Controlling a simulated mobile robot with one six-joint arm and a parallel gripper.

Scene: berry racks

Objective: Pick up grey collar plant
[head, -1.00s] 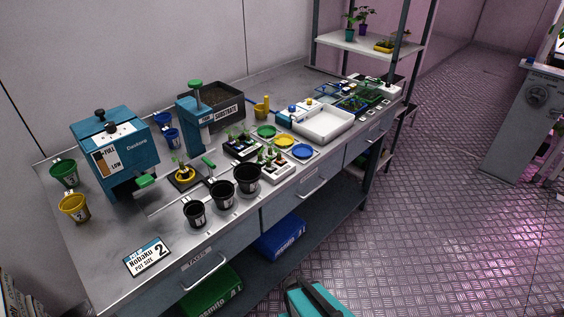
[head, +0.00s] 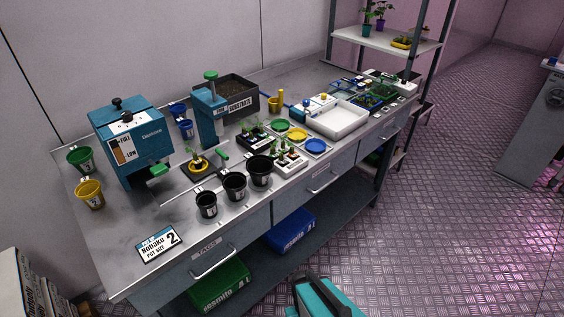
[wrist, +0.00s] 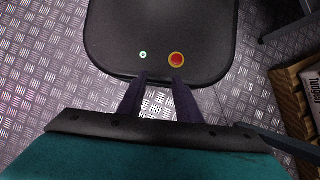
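No collar on the bench can be clearly read as grey in the head view. One small plant sits in a yellow collar (head: 198,165) on a dark plate under the teal press. Small seedlings stand in a black-and-white tray (head: 256,145) and in a white tray (head: 291,165) in the middle of the bench; their collars are too small to tell. My gripper (wrist: 160,88) shows in the wrist view with two dark fingers apart and nothing between them. It is over my own dark base, away from the bench.
The metal bench (head: 120,222) holds three black pots (head: 234,186), green, yellow and blue saucers (head: 315,146), a white basin (head: 340,120) and a substrate box (head: 232,97). More potted plants stand on the rack shelf (head: 370,36) at the back. The tread-plate floor (head: 420,220) right of the bench is clear.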

